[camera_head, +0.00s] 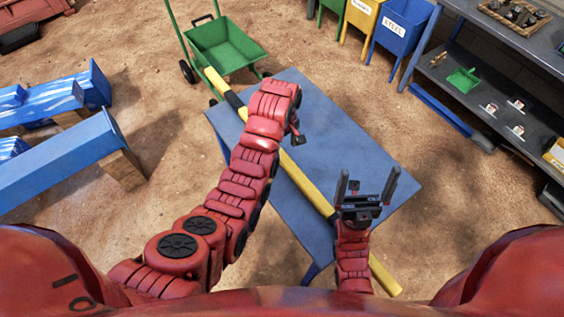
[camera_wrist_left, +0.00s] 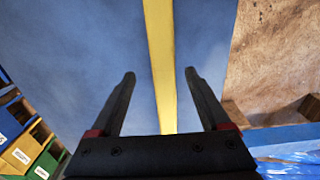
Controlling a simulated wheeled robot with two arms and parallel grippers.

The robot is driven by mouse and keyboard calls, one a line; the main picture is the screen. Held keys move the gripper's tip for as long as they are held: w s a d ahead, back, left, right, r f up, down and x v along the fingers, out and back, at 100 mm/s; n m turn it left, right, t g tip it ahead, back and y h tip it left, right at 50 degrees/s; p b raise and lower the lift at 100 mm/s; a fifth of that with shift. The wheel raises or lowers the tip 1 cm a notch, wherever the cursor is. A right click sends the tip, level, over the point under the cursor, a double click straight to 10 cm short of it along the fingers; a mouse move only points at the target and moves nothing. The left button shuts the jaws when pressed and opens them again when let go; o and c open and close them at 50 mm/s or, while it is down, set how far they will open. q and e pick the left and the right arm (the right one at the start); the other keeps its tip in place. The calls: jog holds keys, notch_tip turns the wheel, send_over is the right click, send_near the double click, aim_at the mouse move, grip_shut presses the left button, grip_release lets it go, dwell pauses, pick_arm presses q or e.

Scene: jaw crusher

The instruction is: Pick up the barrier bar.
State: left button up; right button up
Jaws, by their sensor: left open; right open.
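The barrier bar (camera_head: 300,178) is a long yellow bar with black bands. In the head view it lies diagonally across a blue table (camera_head: 382,207) and overhangs it at both ends. My left arm and right gripper hide parts of it. My left gripper (camera_head: 296,138) is over the table at the bar's middle, mostly hidden by its own arm. In the left wrist view its fingers (camera_wrist_left: 160,75) are open, with the bar (camera_wrist_left: 160,50) running between them; I cannot tell the height gap. My right gripper (camera_head: 367,180) is open and empty, fingers pointing up, near the bar's lower part.
A green wheelbarrow (camera_head: 224,45) stands just behind the table near the bar's far end. Blue beams (camera_head: 60,165) on wooden blocks lie at left. Coloured bins (camera_head: 403,25) and a dark shelf (camera_head: 490,95) stand at back right. Sandy ground is open around the table.

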aim_at(282, 155)
pick_arm(q)
jog(key=shift+f, duration=0.15)
jog(key=f+p, duration=0.3)
jog(key=shift+s+a+f, duration=0.1)
jog(key=shift+a+f, duration=0.2)
jog(key=shift+f, duration=0.65)
grip_shut()
dwell(0.7)
